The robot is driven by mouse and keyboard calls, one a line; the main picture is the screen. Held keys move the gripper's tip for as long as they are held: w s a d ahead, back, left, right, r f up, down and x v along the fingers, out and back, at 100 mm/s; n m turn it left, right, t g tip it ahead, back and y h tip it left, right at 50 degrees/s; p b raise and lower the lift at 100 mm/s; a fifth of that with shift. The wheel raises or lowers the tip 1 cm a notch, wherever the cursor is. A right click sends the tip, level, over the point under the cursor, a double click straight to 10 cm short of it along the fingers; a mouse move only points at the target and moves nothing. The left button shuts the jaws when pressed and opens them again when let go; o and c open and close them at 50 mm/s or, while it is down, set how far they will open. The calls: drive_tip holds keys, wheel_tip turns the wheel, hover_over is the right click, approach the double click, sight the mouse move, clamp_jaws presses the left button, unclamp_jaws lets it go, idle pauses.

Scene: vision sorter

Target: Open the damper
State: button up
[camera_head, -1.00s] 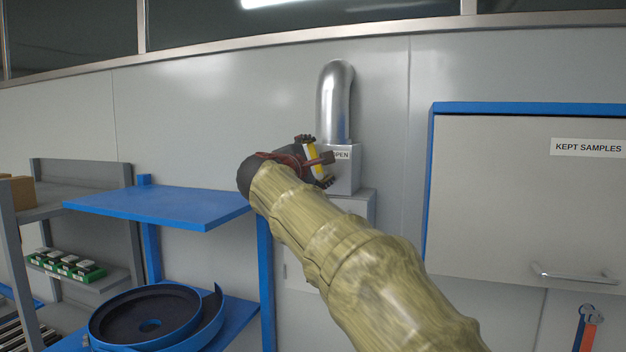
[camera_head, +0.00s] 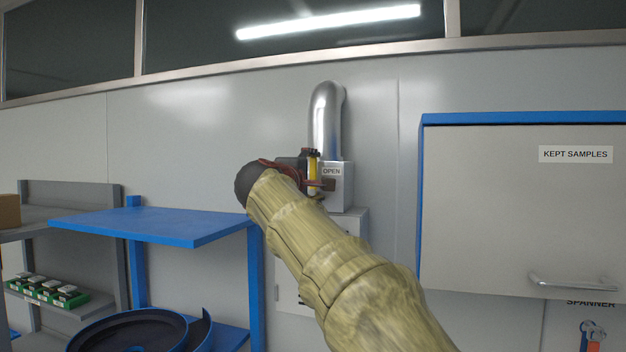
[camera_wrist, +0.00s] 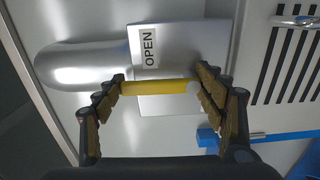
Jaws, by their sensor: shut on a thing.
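The damper is a grey box (camera_head: 343,192) under a bent silver pipe (camera_head: 324,125) on the wall, with a white OPEN label (camera_head: 332,171) on its face. Its yellow handle (camera_head: 313,164) stands nearly upright just left of the label. My gripper (camera_head: 316,172) is shut on the yellow handle. In the wrist view the yellow handle (camera_wrist: 155,88) spans between the two finger pads of my gripper (camera_wrist: 162,90), below the OPEN label (camera_wrist: 149,47). My gripper and wrist hide part of the box's left side in the head view.
A blue shelf table (camera_head: 160,224) stands left, with a blue round feeder bowl (camera_head: 130,330) below its top. A KEPT SAMPLES cabinet (camera_head: 500,210) with a bar handle (camera_head: 570,281) is on the right wall. A grey box (camera_head: 350,225) sits under the damper.

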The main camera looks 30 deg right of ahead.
drive_tip(key=o, duration=1.7)
drive_tip(key=v, duration=1.2)
